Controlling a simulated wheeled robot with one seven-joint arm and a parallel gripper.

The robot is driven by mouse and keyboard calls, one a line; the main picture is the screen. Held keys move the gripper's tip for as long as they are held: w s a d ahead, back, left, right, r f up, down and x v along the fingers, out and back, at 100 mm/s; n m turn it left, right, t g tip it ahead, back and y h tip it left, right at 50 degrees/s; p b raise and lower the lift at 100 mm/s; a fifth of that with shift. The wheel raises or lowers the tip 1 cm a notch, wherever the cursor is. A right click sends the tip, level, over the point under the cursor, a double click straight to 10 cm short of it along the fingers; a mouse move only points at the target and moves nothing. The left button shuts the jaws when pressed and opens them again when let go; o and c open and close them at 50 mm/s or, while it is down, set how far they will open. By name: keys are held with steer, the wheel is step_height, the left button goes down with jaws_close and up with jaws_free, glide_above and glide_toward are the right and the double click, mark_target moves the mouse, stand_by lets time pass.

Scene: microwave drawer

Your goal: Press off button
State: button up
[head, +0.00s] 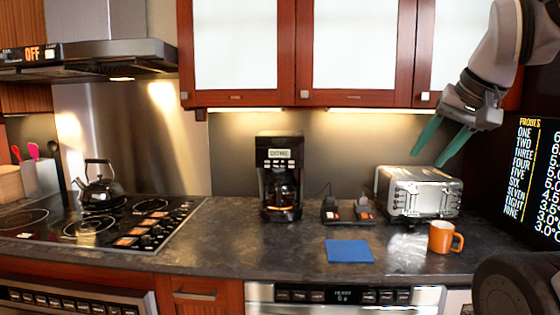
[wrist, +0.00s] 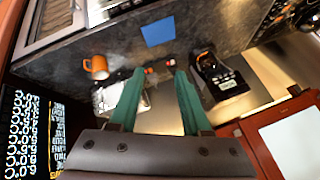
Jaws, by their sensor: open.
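My gripper (head: 428,159) is open and empty, with two green fingers pointing down and left in front of the backsplash, above the counter and near the toaster. Its fingers also show in the wrist view (wrist: 158,72). A steel appliance front (head: 345,297) with a dark strip of several buttons and a small display sits under the counter, cut by the bottom edge. Its button labels are too small to read, so I cannot tell which is the off button. My gripper is well above this panel and apart from it.
The counter (head: 235,250) holds a coffee maker (head: 280,177), a small dark device (head: 347,208), a toaster (head: 420,192), an orange mug (head: 444,238) and a flat blue square (head: 349,251). Cabinets (head: 355,50) hang above. A dark text screen (head: 535,180) stands at right.

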jaws_close()
stand_by(1.5)
